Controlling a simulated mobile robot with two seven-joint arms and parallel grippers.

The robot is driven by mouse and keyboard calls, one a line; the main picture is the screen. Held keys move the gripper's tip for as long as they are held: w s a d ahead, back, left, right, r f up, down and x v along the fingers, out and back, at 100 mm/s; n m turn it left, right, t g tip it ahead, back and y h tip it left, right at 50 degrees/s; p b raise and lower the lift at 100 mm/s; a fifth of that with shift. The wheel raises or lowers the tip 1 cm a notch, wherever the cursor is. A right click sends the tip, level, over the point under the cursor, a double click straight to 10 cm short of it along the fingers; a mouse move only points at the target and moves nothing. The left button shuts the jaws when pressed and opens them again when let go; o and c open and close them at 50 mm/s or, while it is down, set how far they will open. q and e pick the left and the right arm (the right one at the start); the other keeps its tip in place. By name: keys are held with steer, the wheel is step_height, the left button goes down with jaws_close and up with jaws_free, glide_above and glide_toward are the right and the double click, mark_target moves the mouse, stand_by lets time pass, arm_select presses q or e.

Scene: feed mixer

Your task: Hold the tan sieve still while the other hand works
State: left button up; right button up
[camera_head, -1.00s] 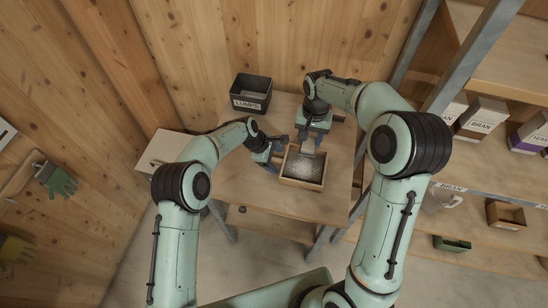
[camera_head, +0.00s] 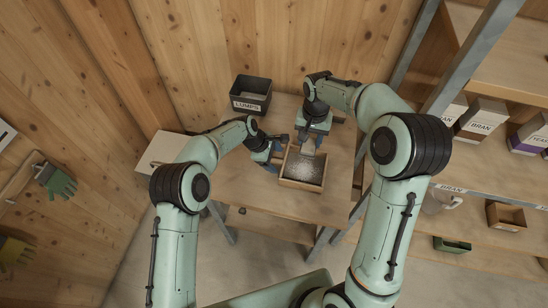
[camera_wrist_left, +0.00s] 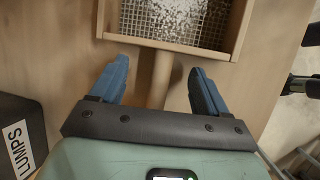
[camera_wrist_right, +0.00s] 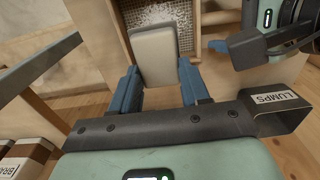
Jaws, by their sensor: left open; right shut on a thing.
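The tan sieve (camera_head: 301,185) is a wooden frame on the table, with mesh and pale grains inside. In the left wrist view its frame (camera_wrist_left: 170,46) is at the top, and its handle (camera_wrist_left: 161,82) runs down between my left fingers. My left gripper (camera_wrist_left: 160,68) is open, one finger on each side of the handle, with gaps showing. My right gripper (camera_wrist_right: 158,72) is shut on a pale flat block-like tool (camera_wrist_right: 154,52), which reaches over the sieve's mesh. The tool's lower edge and any contact with the grains are hard to tell.
A dark bin labelled LUMPS (camera_head: 251,93) stands at the table's back left. The wooden table (camera_head: 245,190) is clear in front and left of the sieve. Shelves with BRAN boxes (camera_head: 480,117) stand at the right. A wooden wall is behind.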

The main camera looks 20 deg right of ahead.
arm_select(q)
steer(key=shift+f, duration=0.4)
steer(key=shift+f, duration=0.25)
steer(key=shift+c, duration=0.3)
jaws_close()
steer(key=shift+f, duration=0.1)
stand_by(0.9)
arm_select(e)
steer(key=o, duration=0.5)
steer(key=c, duration=0.3)
